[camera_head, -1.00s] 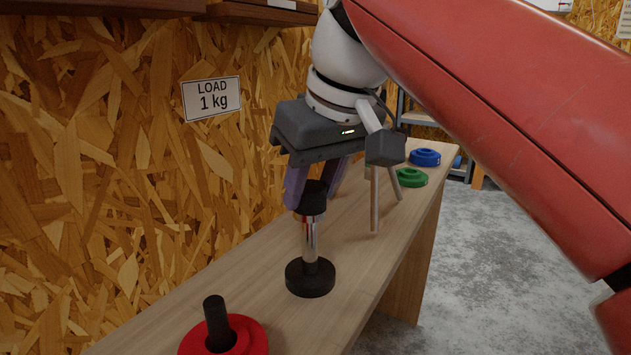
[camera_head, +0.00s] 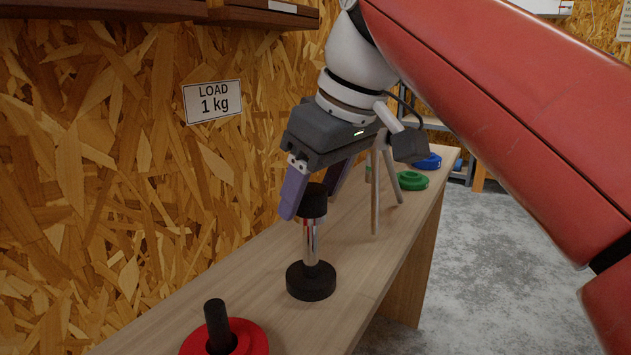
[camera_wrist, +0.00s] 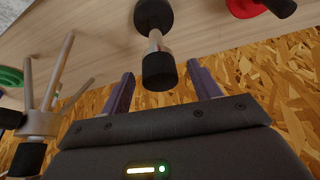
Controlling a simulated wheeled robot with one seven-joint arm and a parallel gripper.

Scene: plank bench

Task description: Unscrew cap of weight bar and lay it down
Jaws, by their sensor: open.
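The weight bar (camera_head: 311,240) stands upright on the bench, a chrome rod on a round black base (camera_head: 311,281). Its black cap (camera_head: 313,201) sits on top of the rod. In the wrist view the cap (camera_wrist: 159,72) shows between the two finger lines, beyond the fingertips or level with them; I cannot tell exactly. My gripper (camera_head: 312,203) is open, tilted, with its purple fingers on either side of the cap in the head view. No contact with the cap is clear. In the wrist view my gripper (camera_wrist: 160,76) shows both fingers spread wide and nothing held.
A red disc (camera_head: 252,340) with a black post stands at the near end. A metal-legged stand (camera_head: 376,200) is close to the right of my gripper. Green (camera_head: 412,181) and blue (camera_head: 429,162) discs lie at the far end. The chipboard wall (camera_head: 120,180) borders the bench's left.

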